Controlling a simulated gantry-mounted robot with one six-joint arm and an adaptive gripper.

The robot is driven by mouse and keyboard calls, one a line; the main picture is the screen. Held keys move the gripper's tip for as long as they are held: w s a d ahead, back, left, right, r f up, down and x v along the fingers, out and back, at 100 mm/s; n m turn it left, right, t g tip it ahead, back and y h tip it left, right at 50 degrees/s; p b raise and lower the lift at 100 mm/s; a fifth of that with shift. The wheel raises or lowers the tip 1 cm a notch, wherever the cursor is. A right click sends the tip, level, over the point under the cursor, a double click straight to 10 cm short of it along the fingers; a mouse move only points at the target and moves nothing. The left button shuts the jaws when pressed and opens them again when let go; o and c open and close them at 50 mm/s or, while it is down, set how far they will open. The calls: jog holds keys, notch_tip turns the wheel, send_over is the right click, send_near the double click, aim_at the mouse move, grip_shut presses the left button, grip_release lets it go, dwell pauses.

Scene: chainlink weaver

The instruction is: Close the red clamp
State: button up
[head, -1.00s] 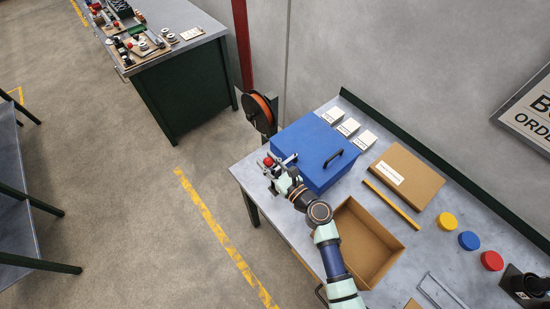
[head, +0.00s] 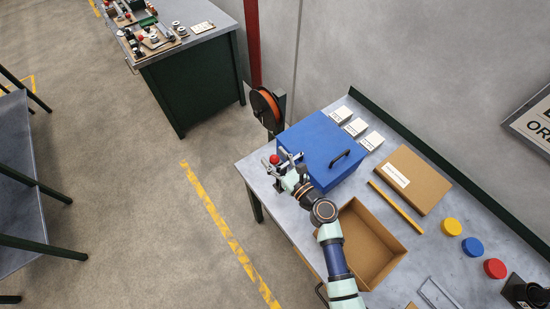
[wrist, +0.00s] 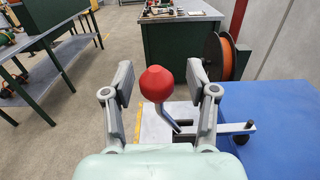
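The red clamp has a round red knob (wrist: 157,84) on a bent metal lever (wrist: 168,117). In the wrist view the knob stands between the two open fingers of my gripper (wrist: 158,85), with a gap on each side. In the head view the red knob (head: 274,159) shows at the table's left corner, just beyond my gripper (head: 285,168). The lever stands raised and tilted. The clamp's base is mostly hidden behind my gripper.
A blue box (head: 317,141) with a black handle stands right beside the clamp. An open cardboard box (head: 389,251) lies nearer along the table (head: 283,221). An orange cable reel (head: 266,107) is behind the table corner.

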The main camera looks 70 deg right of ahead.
jog(key=v, duration=1.2)
dwell(0.3)
jog(key=w+a+r+n+g+y+p, duration=0.1)
jog(key=w+a+r+n+y+p, duration=0.3)
jog(key=w+a+r+n, duration=0.6)
jog(key=w+a+r+n+y+p, duration=0.2)
jog(key=w+a+r+n+y, duration=0.2)
jog(key=w+a+n+y, duration=0.75)
jog(key=s+a+r+n+g+h+p, duration=0.1)
jog(key=s+a+r+n+h+p, duration=0.1)
jog(key=a+r+n, duration=0.4)
jog(key=s+a+r+n+g+h+p, duration=0.1)
jog(key=s+a+r+n+h+p, duration=0.1)
jog(key=r+n, duration=0.7)
jog(key=a+n+h+p, duration=0.1)
jog(key=a+n+h, duration=0.1)
jog(key=n, duration=0.3)
jog(key=shift+s+a+r+h, duration=0.2)
jog(key=shift+a+r+h, duration=0.15)
jog(key=shift+a, duration=0.55)
